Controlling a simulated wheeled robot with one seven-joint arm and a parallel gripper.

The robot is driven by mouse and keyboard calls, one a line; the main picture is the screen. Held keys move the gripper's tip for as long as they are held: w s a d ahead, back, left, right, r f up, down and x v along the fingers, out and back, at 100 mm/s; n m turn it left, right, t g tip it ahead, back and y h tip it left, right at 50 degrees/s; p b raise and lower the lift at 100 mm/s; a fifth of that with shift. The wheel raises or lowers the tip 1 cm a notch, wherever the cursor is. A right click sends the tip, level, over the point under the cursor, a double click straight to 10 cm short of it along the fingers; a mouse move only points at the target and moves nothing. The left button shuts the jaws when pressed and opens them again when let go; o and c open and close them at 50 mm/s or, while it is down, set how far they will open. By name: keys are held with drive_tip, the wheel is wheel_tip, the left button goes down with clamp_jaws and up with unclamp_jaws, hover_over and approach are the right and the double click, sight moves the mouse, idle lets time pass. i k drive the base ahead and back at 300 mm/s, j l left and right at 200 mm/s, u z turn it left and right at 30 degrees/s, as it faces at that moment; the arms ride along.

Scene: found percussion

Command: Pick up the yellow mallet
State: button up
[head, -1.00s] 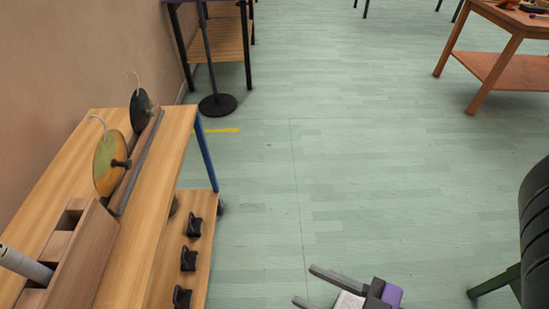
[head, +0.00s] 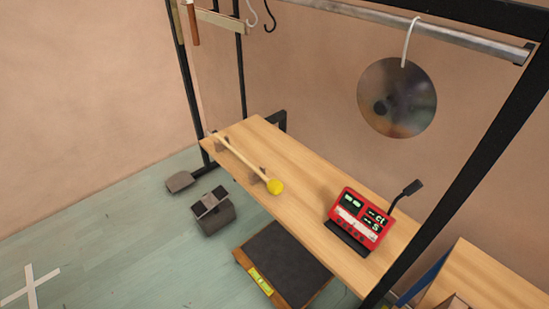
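The yellow mallet (head: 275,186) lies on a narrow wooden shelf (head: 300,208) in the head view. Its round yellow head points toward the lower right, and its pale stick runs up and left to the shelf's far left end. The stick rests on small brown supports (head: 258,173). Nothing covers the mallet. My gripper is not in the current view.
A red device with displays (head: 358,216) and a black gooseneck stands on the shelf. A dark metal disc (head: 397,97) hangs from a rail (head: 440,34) above. Black frame posts flank the shelf. A dark platform (head: 283,264) and grey block (head: 208,212) are on the floor.

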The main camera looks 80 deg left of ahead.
sight(276, 186)
drive_tip(key=u, duration=2)
